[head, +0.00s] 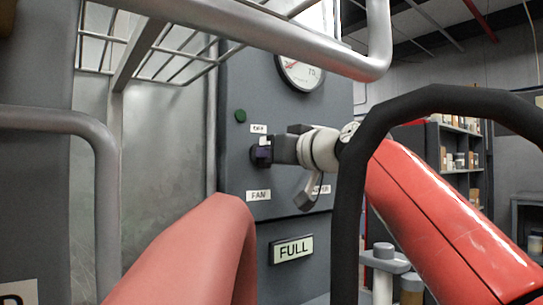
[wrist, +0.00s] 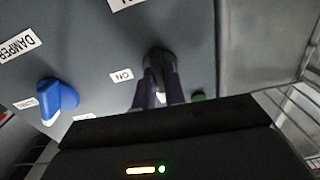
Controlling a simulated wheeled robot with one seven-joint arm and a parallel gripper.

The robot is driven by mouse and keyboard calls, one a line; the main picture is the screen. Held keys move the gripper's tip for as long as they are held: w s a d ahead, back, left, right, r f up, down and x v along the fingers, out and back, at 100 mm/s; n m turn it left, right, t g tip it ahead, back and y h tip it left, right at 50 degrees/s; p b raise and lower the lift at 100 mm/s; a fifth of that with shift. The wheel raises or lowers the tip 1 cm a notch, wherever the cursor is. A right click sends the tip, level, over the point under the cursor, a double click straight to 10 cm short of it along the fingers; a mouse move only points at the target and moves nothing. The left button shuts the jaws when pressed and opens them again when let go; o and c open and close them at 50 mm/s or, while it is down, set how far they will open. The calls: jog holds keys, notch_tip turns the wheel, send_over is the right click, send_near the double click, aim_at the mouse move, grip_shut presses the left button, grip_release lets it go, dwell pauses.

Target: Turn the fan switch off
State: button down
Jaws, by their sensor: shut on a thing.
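The fan switch (head: 257,158) is a dark knob on the grey panel (head: 240,95), above the FAN label (head: 258,195) and below a small label that seems to read OFF (head: 259,128). In the wrist view the knob (wrist: 158,57) sits between my two dark fingers, with an ON label (wrist: 121,76) to its left. My gripper (head: 268,151) reaches in from the right and is shut on the knob; its fingers show in the wrist view (wrist: 159,92). The fingers partly cover the knob, so I cannot tell which way it points.
A blue damper knob (wrist: 56,97) lies left of the fan switch in the wrist view, near the DAMPER label (wrist: 17,46). A green button (head: 240,116) and a gauge (head: 301,71) are above. A wire rack (head: 155,50) stands close at left.

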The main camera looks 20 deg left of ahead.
jog(key=shift+f+n, duration=0.15)
jog(key=shift+n, duration=0.35)
jog(key=c, duration=1.5)
grip_release()
jog(key=shift+o, duration=0.2)
jog(key=b+v, duration=0.3)
jog(key=v, duration=0.4)
jog(key=shift+s+d+b, duration=0.15)
jog(key=shift+d+b, duration=0.2)
